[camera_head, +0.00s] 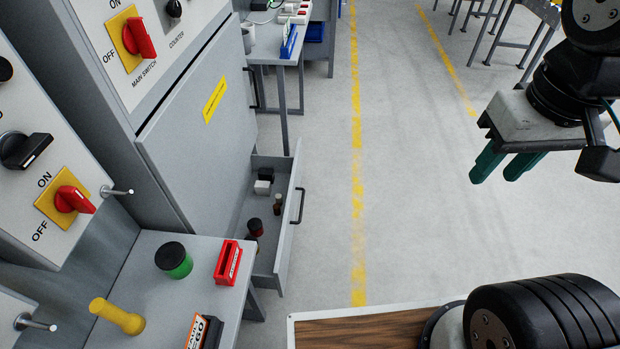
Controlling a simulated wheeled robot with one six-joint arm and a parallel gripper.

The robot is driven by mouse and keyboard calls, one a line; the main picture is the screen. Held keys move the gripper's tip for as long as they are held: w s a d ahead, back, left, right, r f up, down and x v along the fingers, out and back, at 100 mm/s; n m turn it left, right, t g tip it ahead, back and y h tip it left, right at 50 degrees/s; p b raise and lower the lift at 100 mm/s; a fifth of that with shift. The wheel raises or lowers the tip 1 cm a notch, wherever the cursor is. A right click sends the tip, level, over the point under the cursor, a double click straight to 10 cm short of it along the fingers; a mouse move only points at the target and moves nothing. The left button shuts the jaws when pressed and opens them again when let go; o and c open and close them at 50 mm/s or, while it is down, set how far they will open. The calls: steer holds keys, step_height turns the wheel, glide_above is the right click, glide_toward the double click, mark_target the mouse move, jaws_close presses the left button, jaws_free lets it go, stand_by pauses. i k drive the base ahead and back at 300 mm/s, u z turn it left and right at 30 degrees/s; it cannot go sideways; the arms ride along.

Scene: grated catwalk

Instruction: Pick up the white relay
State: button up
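A small white block, which looks like the white relay (262,187), sits inside the open drawer (289,221) of the grey cabinet, towards the drawer's back end. A black block (266,174) is right behind it. My gripper (496,174) hangs at the upper right above the floor, far to the right of the drawer. Its two green fingers point down with a gap between them, and nothing shows in that gap.
The drawer also holds dark red and brown items (254,226). A grey table (142,262) in front carries a green jar (174,260), a red holder (228,262) and a yellow piece (117,316). Switch panels stand at left. Floor (420,200) between drawer and gripper is clear.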

mark_target(264, 188)
steer(key=z, duration=0.6)
steer(key=i, duration=3.45)
steer(key=u, duration=3.8)
